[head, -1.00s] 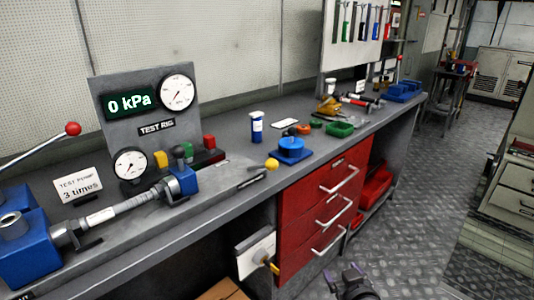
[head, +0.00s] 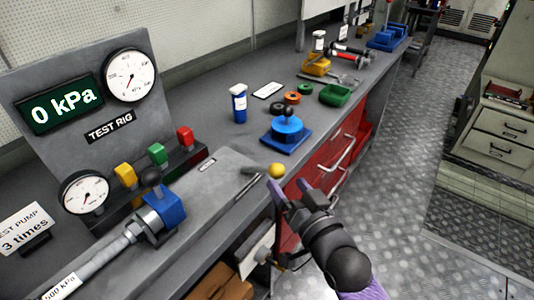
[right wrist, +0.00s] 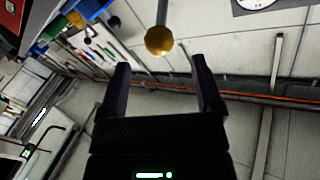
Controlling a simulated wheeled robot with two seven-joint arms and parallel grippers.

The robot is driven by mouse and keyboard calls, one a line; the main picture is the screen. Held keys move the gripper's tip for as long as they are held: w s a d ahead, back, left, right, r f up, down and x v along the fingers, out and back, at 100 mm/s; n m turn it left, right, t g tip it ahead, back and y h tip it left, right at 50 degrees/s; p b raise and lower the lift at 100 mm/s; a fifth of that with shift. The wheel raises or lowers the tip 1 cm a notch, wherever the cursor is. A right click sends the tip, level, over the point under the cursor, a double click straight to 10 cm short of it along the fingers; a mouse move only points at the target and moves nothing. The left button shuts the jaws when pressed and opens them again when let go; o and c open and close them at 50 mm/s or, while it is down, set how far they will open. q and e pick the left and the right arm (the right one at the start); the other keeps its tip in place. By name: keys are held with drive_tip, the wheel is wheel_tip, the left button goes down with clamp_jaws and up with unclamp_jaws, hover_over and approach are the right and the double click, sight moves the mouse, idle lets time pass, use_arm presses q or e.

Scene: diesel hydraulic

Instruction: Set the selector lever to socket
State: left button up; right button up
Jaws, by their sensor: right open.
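A lever with a yellow ball knob (head: 277,170) sits at the front edge of the bench, right of the test rig. Its dark rod (head: 250,185) runs down-left from the knob in the head view. My right gripper (head: 287,188) is open and empty, just in front of and below the knob, with its fingers pointing toward it. In the right wrist view, the yellow knob (right wrist: 160,41) hangs on its stem just beyond the fingertips (right wrist: 159,68), centred between them and apart from both. Any socket marking is too small to read. My left gripper is out of view.
The test rig panel (head: 85,85) reads 0 kPa. Yellow, green and red blocks stand before it. Red drawers with handles (head: 332,155) lie below. The floor at right is clear.

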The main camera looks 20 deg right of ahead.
sight(281, 177)
drive_tip(key=w, duration=0.2)
drive_tip(key=w+b, duration=0.1)
drive_tip(key=w, duration=0.1)
drive_tip(key=w+a, duration=0.1)
drive_tip(key=w, duration=0.1)
drive_tip(key=shift+w+f+b, duration=0.15)
drive_tip(key=shift+w+b, duration=0.05)
drive_tip(key=shift+b, duration=0.1)
drive_tip(key=shift+w+a, duration=0.1)
drive_tip(key=shift+w, duration=0.3)
drive_tip(key=c, duration=1.1)
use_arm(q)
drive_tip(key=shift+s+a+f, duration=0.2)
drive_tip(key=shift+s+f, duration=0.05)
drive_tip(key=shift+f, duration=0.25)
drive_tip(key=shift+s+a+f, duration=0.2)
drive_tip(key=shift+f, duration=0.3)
use_arm(e)
clamp_jaws()
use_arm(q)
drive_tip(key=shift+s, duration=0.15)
